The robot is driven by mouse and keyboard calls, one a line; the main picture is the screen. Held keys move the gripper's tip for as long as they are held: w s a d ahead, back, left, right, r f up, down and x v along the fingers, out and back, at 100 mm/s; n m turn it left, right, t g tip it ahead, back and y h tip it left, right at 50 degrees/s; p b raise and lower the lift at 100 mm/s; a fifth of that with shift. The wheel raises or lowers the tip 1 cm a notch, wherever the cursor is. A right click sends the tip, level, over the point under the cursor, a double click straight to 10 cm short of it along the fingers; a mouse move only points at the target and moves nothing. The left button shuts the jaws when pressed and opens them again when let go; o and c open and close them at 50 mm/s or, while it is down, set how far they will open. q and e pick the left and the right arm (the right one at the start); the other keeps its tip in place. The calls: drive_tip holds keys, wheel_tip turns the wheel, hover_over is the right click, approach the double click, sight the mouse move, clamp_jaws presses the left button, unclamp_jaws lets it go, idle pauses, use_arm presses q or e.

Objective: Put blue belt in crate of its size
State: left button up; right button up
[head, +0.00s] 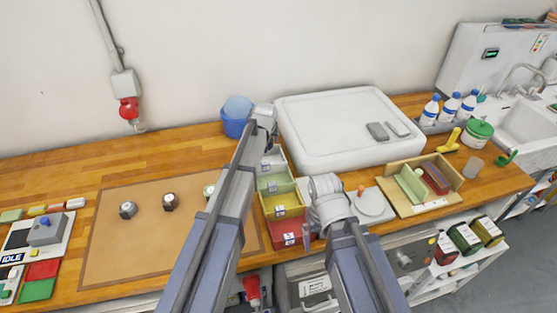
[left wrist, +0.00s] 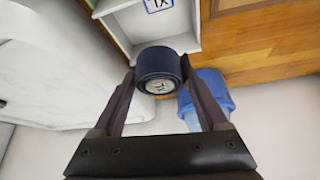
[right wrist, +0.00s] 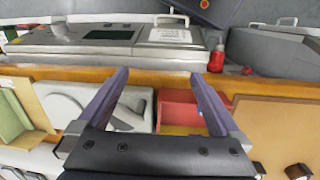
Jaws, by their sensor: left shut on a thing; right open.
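My left gripper (left wrist: 158,72) is shut on the rolled dark blue belt (left wrist: 155,60). The belt's round pale label faces the left wrist camera, upside down; it seems to read XL. In that view the belt overlaps the edge of a white crate (left wrist: 120,5) with an upside-down XL tag. In the head view the left gripper (head: 264,115) is at the far end of the crate row, and the belt cannot be made out. The row has a red crate (head: 288,228) nearest, then yellow (head: 282,202), green (head: 275,181) and white crates. My right gripper (right wrist: 155,85) is open and empty.
A blue bucket (head: 235,118) stands left of my left gripper. A large white tray (head: 340,150) is right of the crates. A round grey plate with an orange knob (head: 370,200) and a wooden tray (head: 422,185) lie further right. A brown mat (head: 150,240) is left.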

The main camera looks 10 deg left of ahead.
use_arm(q)
drive_tip(key=shift+w+d, duration=0.2)
drive_tip(key=shift+w, duration=0.05)
drive_tip(key=b, duration=0.6)
approach(267, 159)
drive_tip(key=shift+w+a+f, duration=0.1)
drive_tip(key=shift+w+f, duration=0.55)
drive_tip(key=shift+w, duration=0.2)
use_arm(e)
wheel_tip(267, 159, down, 6)
drive_tip(key=shift+f, duration=0.15)
use_arm(q)
drive_tip(key=shift+f, duration=0.15)
use_arm(e)
drive_tip(key=shift+w+d+f, duration=0.1)
use_arm(q)
wheel_tip(267, 159, down, 3)
drive_tip(key=b, duration=0.4)
drive_tip(key=shift+f, duration=0.2)
use_arm(e)
wheel_tip(267, 159, down, 4)
drive_tip(key=shift+r, duration=0.25)
use_arm(q)
drive_tip(key=shift+f, duration=0.2)
use_arm(e)
drive_tip(key=shift+f, duration=0.2)
use_arm(q)
drive_tip(key=o, duration=1.4)
